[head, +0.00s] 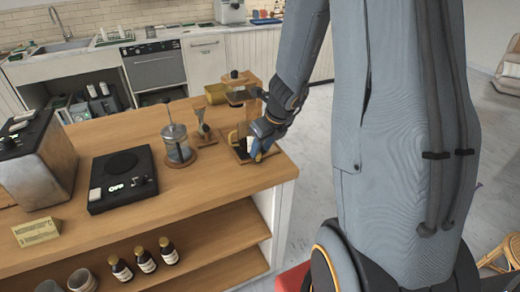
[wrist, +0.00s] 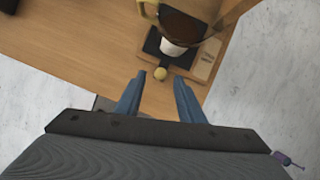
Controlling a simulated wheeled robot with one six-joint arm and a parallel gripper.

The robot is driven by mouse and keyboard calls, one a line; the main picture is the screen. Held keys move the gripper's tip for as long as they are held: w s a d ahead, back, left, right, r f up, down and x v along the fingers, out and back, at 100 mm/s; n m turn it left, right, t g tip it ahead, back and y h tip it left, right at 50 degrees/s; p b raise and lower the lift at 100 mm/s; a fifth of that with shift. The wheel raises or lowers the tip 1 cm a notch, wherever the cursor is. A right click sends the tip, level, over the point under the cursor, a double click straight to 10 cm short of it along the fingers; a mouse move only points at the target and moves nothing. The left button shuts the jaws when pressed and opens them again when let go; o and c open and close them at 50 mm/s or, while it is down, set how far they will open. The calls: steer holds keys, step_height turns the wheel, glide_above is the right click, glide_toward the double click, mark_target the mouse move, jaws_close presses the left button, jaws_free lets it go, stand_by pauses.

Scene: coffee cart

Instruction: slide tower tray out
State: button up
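The wooden drip tower (head: 240,77) stands at the right end of the wooden counter, partly hidden by my arm. Its dark tray (head: 241,156) lies low at the tower's base; it also shows in the wrist view (wrist: 152,42). A glass vessel with a white lower part (wrist: 178,48) stands over the tray. In the head view my gripper (head: 262,152) is beside the tray.
A French press (head: 177,145) and a small wooden stand (head: 204,130) are left of the tower. A black scale (head: 123,180) and a metal machine (head: 38,160) are farther left. The counter's right edge is close to the tower, with open floor (head: 325,130) beyond.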

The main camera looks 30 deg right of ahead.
steer(key=p+v, duration=0.1)
steer(key=v, duration=0.4)
steer(key=shift+s+r+p, duration=0.1)
steer(key=shift+r+p, duration=0.05)
steer(key=shift+p, duration=0.2)
